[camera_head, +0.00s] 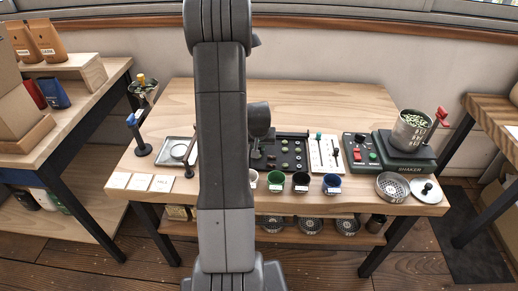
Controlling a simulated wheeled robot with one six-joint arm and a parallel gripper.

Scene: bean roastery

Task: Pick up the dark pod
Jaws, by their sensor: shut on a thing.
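My gripper (262,138) shows only in part, beside the right edge of my own arm, low over the left end of a dark tray (306,168). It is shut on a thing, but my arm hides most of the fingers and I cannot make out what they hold. The tray carries several small round pods (285,150), dark and greenish. They are too small for me to tell the dark pod among them.
Labelled cups stand along the table's front: white, green (276,181), dark (301,181) and blue (332,183). Right are a white slider panel (323,153), a control box (361,152) and a green shaker (406,150). The table's back (320,100) is clear.

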